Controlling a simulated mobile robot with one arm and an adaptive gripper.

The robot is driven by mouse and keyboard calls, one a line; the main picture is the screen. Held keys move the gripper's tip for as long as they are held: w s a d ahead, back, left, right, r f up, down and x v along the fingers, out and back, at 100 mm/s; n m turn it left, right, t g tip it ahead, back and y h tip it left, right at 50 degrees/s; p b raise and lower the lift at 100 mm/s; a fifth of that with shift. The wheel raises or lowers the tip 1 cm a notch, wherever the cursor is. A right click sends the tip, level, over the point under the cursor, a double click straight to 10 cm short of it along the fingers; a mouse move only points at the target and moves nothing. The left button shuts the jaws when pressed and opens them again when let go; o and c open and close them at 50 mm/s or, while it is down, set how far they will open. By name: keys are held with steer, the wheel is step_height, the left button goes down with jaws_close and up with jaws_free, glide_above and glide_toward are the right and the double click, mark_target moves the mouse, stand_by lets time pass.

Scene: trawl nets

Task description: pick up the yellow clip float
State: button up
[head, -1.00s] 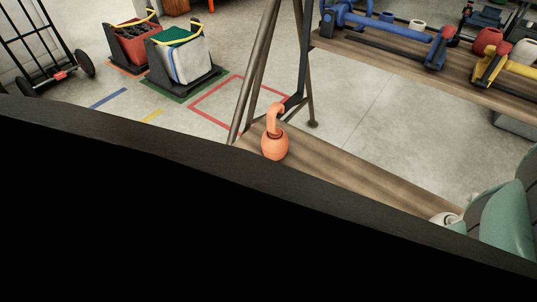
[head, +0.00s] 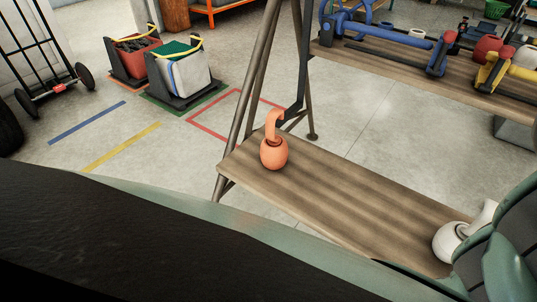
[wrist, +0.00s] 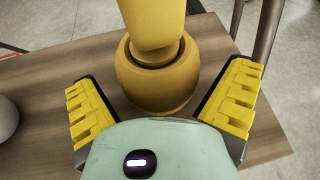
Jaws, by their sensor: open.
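The yellow clip float (wrist: 157,85) stands upright on a wooden board (wrist: 48,72) in the wrist view, with a round body and a thick neck rising out of the top of the picture. My gripper (wrist: 163,103) is open, with one yellow-padded finger on each side of the float's body and gaps visible on both sides. My green palm housing covers the float's lower front. I do not see the yellow float in the head view. There, an orange clip float (head: 274,150) stands at the left end of a wooden board (head: 340,190).
A white float (head: 452,240) lies at the board's right end, partly behind my arm. A grey rounded thing (wrist: 6,118) is at the wrist view's left edge. Metal legs (head: 258,75) rise behind the board. A bench with blue and yellow tools (head: 395,35) stands at right.

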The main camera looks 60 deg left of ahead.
steer(key=shift+w+a+f, duration=0.2)
steer(key=shift+w, duration=0.15)
steer(key=c, duration=1.1)
steer(key=shift+c, duration=0.2)
steer(key=shift+r, duration=0.15)
